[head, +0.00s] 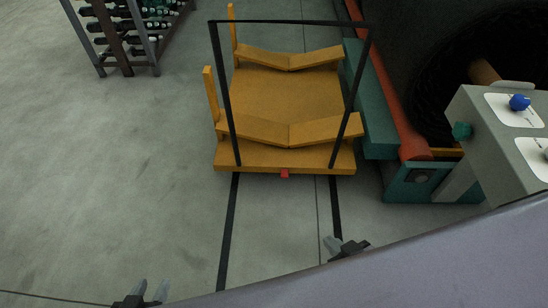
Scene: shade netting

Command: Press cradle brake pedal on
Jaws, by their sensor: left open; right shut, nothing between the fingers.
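The cradle (286,97) is an orange cart with two V-shaped supports, standing on the floor at the upper middle of the head view. A small red pedal (284,173) sticks out at the middle of its near edge. My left gripper (151,290) is at the bottom left, open and empty, well apart from the cradle. My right gripper (337,243) is shut and empty, to the right of the pedal and nearer to me, not touching it. The grey bar of my own body hides part of the lower right.
A black frame (290,22) rises around the cradle. Dark rails (229,230) run along the floor toward me. A green and red machine (395,110) stands close on the cradle's right, with a grey control box (490,140). A bottle rack (130,30) is at upper left. The left floor is clear.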

